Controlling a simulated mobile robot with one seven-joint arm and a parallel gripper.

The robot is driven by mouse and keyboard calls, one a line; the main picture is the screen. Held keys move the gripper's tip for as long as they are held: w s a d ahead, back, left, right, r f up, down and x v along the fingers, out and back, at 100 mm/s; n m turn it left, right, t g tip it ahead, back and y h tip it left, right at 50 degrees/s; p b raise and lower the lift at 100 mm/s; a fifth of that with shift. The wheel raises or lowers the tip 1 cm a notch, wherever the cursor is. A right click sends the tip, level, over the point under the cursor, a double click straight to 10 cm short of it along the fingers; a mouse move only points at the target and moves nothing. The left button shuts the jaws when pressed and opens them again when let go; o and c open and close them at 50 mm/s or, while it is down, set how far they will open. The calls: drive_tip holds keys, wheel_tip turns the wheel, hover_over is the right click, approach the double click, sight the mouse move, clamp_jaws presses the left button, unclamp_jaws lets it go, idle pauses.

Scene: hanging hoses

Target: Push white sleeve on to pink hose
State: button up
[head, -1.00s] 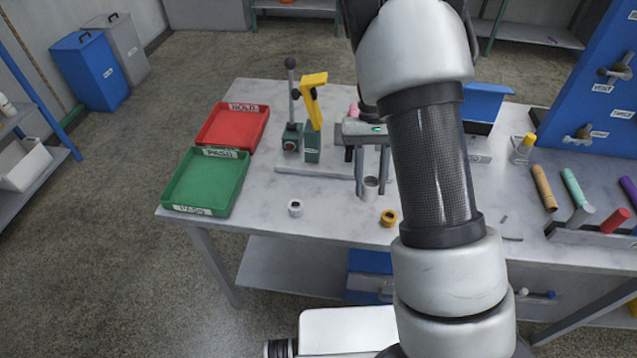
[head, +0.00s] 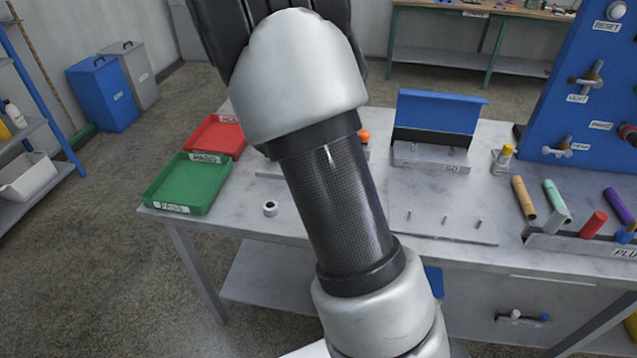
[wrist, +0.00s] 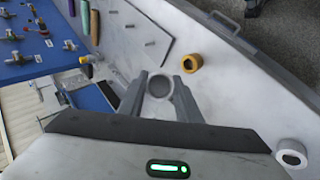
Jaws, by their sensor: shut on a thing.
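My gripper (wrist: 160,98) is shut on a pale white-grey sleeve (wrist: 158,81), held between the fingertips with its round open end showing in the wrist view. It looks like the white sleeve. In the head view my arm hides the gripper and the held sleeve. Another short white ring (wrist: 291,153) stands apart on the table and also shows in the head view (head: 270,208). I cannot make out the pink hose in either present view; my arm covers the middle of the table.
A green tray (head: 184,205) and a red tray (head: 236,148) lie at the table's left. A yellow ring (wrist: 183,65) stands near the held sleeve. At the right are a pegged plate (head: 480,231), coloured hoses such as a red one (head: 592,224), and a blue valve panel (head: 556,90).

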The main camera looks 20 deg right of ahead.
drive_tip(key=w+a+f+n+t+h+b, duration=0.3)
drive_tip(key=w+a+n+t+h, duration=0.1)
drive_tip(key=w+t, duration=0.5)
drive_tip(key=shift+w+a+f+n+t+b, duration=0.15)
drive_tip(key=shift+w+a+n+t+b, duration=0.2)
drive_tip(key=shift+w, duration=0.6)
drive_tip(key=shift+f+b, duration=0.1)
drive_tip(key=shift+b, duration=0.4)
drive_tip(key=shift+w+d+b, duration=0.45)
drive_tip(key=shift+w+d, duration=0.1)
drive_tip(key=shift+w, duration=0.25)
drive_tip(key=shift+w+d+b, duration=0.4)
drive_tip(key=shift+w+d, duration=0.1)
drive_tip(key=shift+w, duration=0.25)
drive_tip(key=shift+w+d+b, duration=0.45)
drive_tip(key=shift+w+d, duration=0.1)
drive_tip(key=shift+w, duration=0.25)
drive_tip(key=shift+r, duration=0.2)
drive_tip(key=shift+b, duration=1.75)
drive_tip(key=shift+w+d+b, duration=0.45)
drive_tip(key=shift+w+b, duration=0.15)
drive_tip(key=shift+w, duration=0.05)
drive_tip(key=shift+w+d+b, duration=0.4)
drive_tip(key=shift+w+b, duration=0.15)
drive_tip(key=shift+w, duration=0.05)
drive_tip(key=shift+s+a, duration=0.1)
